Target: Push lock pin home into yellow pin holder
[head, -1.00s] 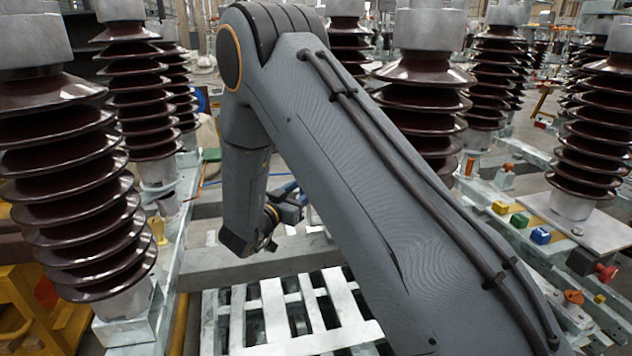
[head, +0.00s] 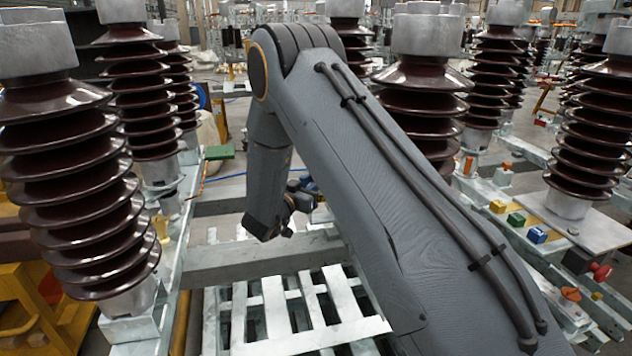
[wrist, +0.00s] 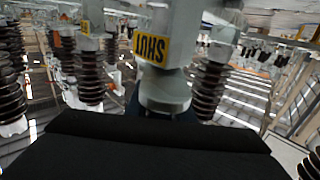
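In the head view my arm reaches forward and bends down at the elbow. My gripper (head: 300,196) shows only as a small dark shape beside the wrist, partly behind the forearm; its fingers cannot be made out. I cannot single out the lock pin or say for sure which part is its holder. A small yellow part (head: 161,228) stands on the left rail, and a yellow block (head: 497,206) sits on the right frame. In the wrist view a black surface fills the bottom, and a grey post (wrist: 165,90) with a yellow label (wrist: 151,49) reading SHUT upside down stands beyond it.
Tall brown ribbed insulators (head: 80,185) stand left and right of my arm. A green block (head: 516,219), a blue block (head: 537,235) and a red knob (head: 601,271) are on the right frame. A pale slatted grating (head: 275,308) lies low in the middle.

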